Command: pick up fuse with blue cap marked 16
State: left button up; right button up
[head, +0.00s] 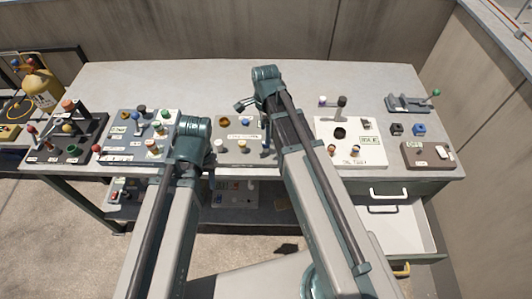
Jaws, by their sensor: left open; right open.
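Several small fuses with coloured caps stand on the grey panel (114,148) left of centre. Some caps there look blue, including one (136,116) near the panel's far side; no number 16 can be read. My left gripper (209,160) is mostly hidden beside the end of its arm, at the right of this panel; it is open. Neither gripper visibly holds anything.
A grey-brown middle panel (231,159), a white panel (351,160) and a dark board (80,151) with coloured knobs stand on the workbench (180,78). An open drawer (405,225) juts out front right. The bench's back strip is clear.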

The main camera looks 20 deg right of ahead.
aim_at(266, 147)
pick_arm(q)
jog(key=shift+f+b, duration=0.6)
jog(key=shift+f, duration=0.55)
pick_arm(e)
jog(key=shift+f, duration=1.1)
notch_tip(266, 147, down, 5)
jog(key=b, duration=0.5)
jog(key=shift+f, duration=0.2)
pick_arm(q)
notch_tip(266, 147, down, 5)
jog(key=shift+f, duration=0.1)
pick_arm(e)
jog(key=shift+r, duration=0.1)
grip_shut()
